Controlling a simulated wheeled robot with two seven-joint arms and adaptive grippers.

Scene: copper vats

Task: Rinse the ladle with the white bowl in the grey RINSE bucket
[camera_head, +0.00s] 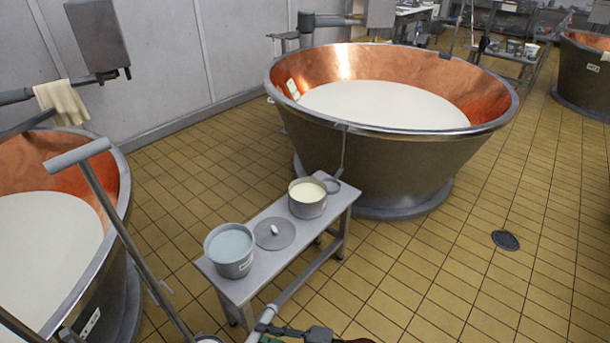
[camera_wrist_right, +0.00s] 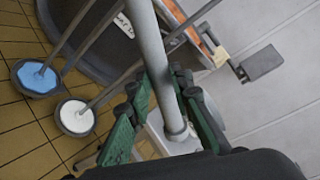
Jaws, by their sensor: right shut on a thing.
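The grey bucket with pale blue water (camera_head: 233,268) stands at the near end of the bench; its label is too small to read. My right gripper (camera_head: 283,332), at the bottom edge of the head view, also shows in the right wrist view (camera_wrist_right: 160,105). Its green fingers are shut around a thick grey bar. The bowl hangs or rests low, over the tiles. My left gripper is out of view.
The bench (camera_head: 274,262) also holds a round lid (camera_head: 262,238) and a cream-filled bucket (camera_head: 307,207). Copper vats stand left (camera_head: 118,175) and behind (camera_head: 400,170). A blue-bowled ladle (camera_wrist_right: 37,78) is beside the white bowl. A T-handled pole (camera_head: 125,225) leans at left. Floor at right is clear.

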